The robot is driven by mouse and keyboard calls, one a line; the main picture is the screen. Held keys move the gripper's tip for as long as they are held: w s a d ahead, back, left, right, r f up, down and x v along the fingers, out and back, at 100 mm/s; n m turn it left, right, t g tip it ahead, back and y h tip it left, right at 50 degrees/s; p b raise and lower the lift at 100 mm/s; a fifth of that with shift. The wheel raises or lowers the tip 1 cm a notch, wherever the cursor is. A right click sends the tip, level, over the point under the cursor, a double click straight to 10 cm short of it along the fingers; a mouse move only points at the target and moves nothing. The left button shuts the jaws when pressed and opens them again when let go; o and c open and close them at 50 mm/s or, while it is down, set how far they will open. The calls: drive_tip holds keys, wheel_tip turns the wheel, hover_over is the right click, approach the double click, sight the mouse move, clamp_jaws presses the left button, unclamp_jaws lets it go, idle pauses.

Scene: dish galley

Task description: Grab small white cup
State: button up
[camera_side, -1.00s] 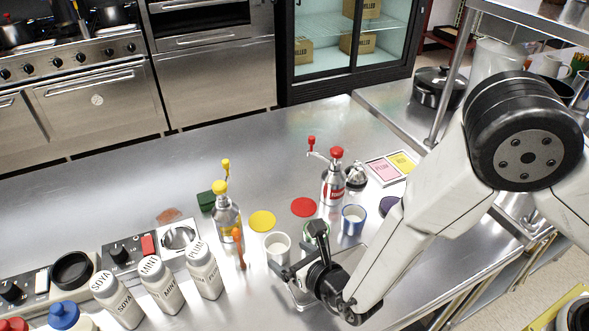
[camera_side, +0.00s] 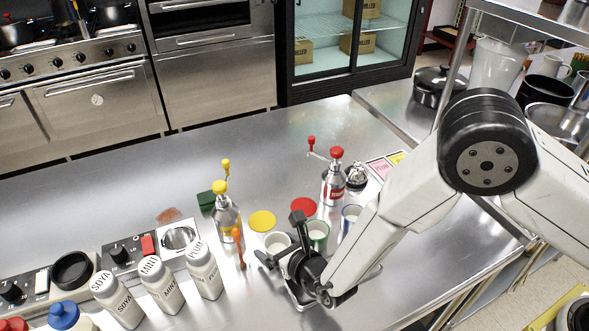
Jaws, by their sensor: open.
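The small white cup (camera_side: 275,241) stands upright on the steel counter, with its lower right side hidden by my gripper. My gripper (camera_side: 281,239) is open, with one finger to the lower left of the cup and the other to its upper right. From this side view I cannot tell whether the fingers are around the cup or above it. A green-rimmed white cup (camera_side: 318,231) stands just right of the gripper. A blue-rimmed cup (camera_side: 350,214) is farther right, partly hidden by my arm.
A yellow disc (camera_side: 262,221) and red disc (camera_side: 303,206) lie behind. A red-topped pump bottle (camera_side: 333,185) stands farther back. The counter's back left is clear.

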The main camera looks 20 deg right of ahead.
drive_tip(key=c, duration=1.1)
drive_tip(key=shift+r, duration=0.2)
drive_tip(key=shift+r, duration=0.8)
drive_tip(key=s+d+r, duration=0.2)
drive_tip(key=s+r, duration=0.1)
drive_tip(key=s, duration=0.1)
drive_tip(key=s+d+r, duration=0.2)
drive_tip(key=s+r, duration=0.2)
drive_tip(key=s+d+r, duration=0.3)
drive_tip(key=s+r, duration=0.1)
